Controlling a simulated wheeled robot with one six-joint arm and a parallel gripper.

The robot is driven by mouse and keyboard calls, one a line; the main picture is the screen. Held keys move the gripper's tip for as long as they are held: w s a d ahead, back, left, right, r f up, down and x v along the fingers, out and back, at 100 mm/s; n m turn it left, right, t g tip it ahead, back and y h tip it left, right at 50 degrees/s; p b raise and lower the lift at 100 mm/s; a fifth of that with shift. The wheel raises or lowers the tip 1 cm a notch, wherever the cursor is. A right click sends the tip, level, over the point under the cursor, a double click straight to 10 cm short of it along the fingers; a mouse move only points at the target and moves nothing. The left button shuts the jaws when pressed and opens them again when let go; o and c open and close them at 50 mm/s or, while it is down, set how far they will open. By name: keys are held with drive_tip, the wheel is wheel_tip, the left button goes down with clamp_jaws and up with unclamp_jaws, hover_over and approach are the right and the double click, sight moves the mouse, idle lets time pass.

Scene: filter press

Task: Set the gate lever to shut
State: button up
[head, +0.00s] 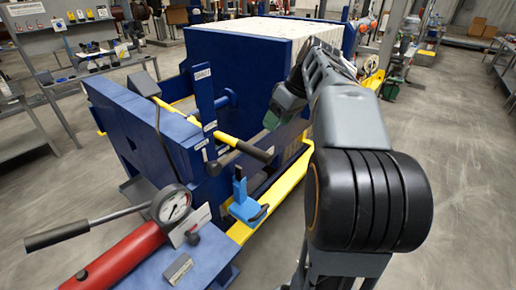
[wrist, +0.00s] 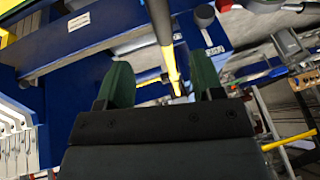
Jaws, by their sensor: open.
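A yellow lever with a black grip (head: 240,146) sticks out to the right from the blue labelled post (head: 205,100) on the press; I take it for the gate lever. It slopes slightly down toward its black end. My gripper (head: 281,108) is beyond and above the lever's black end, partly hidden by my arm. In the wrist view my gripper (wrist: 162,72) has its green fingers spread. The lever (wrist: 160,25) appears between them, its black grip toward the top of the picture. I see no contact.
A blue clamp-like part (head: 244,203) stands below the lever, by a yellow rail (head: 270,200). A red cylinder (head: 120,262) with a gauge (head: 174,205) and a pump handle (head: 75,232) is at the front left. The floor to the right is clear.

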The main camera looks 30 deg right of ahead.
sight(259, 150)
drive_tip(key=x, duration=1.3)
drive_tip(key=shift+w, duration=0.1)
clamp_jaws()
drive_tip(key=shift+r+p, duration=0.1)
drive_tip(key=shift+p, duration=0.2)
